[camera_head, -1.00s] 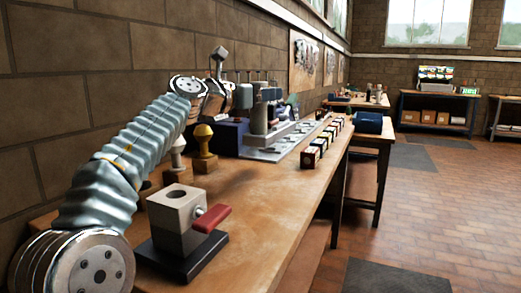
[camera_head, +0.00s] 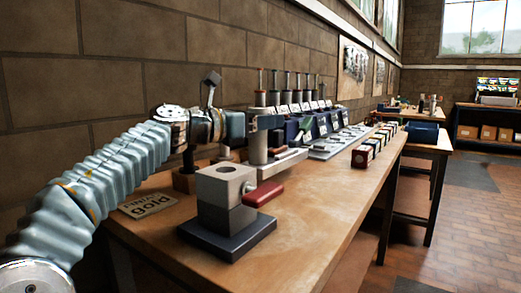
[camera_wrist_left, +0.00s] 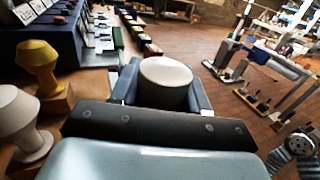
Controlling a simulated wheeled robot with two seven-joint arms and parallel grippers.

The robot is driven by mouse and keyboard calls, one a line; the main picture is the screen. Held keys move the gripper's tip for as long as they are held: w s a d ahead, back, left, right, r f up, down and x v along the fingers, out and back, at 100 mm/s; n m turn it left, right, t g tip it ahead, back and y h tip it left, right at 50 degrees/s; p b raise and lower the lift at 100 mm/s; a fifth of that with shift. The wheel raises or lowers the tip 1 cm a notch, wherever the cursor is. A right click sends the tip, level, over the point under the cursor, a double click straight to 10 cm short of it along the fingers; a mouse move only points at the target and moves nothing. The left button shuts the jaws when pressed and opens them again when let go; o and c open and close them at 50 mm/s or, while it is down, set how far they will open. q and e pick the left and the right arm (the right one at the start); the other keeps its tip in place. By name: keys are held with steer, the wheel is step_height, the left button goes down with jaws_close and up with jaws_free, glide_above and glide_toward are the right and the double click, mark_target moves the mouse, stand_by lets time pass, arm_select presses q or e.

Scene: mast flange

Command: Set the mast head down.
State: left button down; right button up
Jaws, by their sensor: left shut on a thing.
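My left gripper (camera_head: 264,123) is shut on the mast head, a grey cylinder (camera_head: 258,148) that hangs below the fingers in the head view. In the left wrist view its pale round top (camera_wrist_left: 166,72) sits between the two blue-grey fingers. It is beyond a grey clamp block (camera_head: 226,186) with a round hole in its top, a red lever (camera_head: 263,194) and a dark base. Whether the cylinder's lower end touches anything is unclear, as a pale plate overlaps it in the picture. My right gripper is not in view.
A yellow knob (camera_wrist_left: 39,62) and a white knob (camera_wrist_left: 19,118) stand on wooden blocks in the left wrist view. A lettered plate (camera_head: 147,205) lies left of the clamp. Several small blocks (camera_head: 376,145) line the bench. The bench front right of the clamp is clear.

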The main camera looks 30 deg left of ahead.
mark_target(250, 141)
arm_select(q)
steer(key=shift+s+a+f, duration=0.15)
steer(key=shift+s+f, duration=0.1)
steer(key=shift+f, duration=0.05)
steer(key=f+b, duration=0.1)
steer(key=f, duration=0.1)
steer(key=f+b, duration=0.1)
steer(key=shift+s+a+f, duration=0.2)
steer(key=shift+f, duration=0.2)
steer(key=shift+r, duration=0.1)
steer(key=c, duration=0.5)
jaws_free()
steer(key=shift+c, duration=0.2)
steer(key=shift+s, duration=0.1)
steer(key=v, duration=1.2)
